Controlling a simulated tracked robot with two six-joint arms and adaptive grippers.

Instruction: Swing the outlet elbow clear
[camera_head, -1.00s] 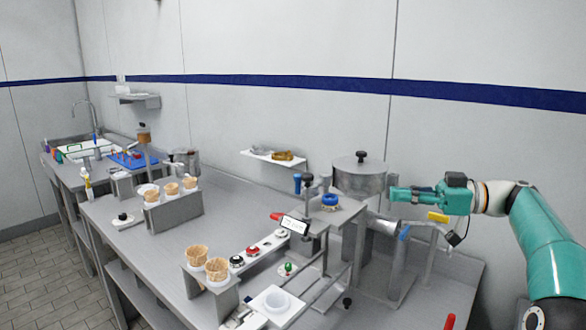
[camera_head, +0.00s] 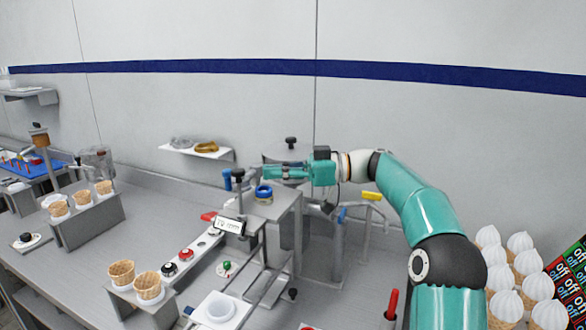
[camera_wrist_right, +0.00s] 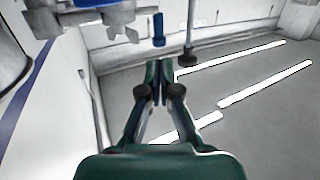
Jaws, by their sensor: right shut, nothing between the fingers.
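My right gripper (camera_head: 270,172) is shut and empty. It reaches leftward across the front of the lidded metal pot (camera_head: 290,153), above the dispensing stand. Its closed fingertips (camera_wrist_right: 158,70) show in the right wrist view, with a blue-topped upright part (camera_wrist_right: 158,28) ahead of them. The same blue-topped part seems to stand left of the gripper (camera_head: 228,180). Grey pipework with a blue handle (camera_head: 341,214) and a yellow handle (camera_head: 370,196) stands right of the pot. I cannot tell which part is the outlet elbow. The gripper hides part of the pot. My left gripper is out of view.
The stand holds a blue ring (camera_head: 264,191) and a small display (camera_head: 229,226). Cone holders (camera_head: 90,225) stand left. White-topped cones (camera_head: 522,270) stand at the right. A wall shelf (camera_head: 198,152) is behind. The left bench has clear room.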

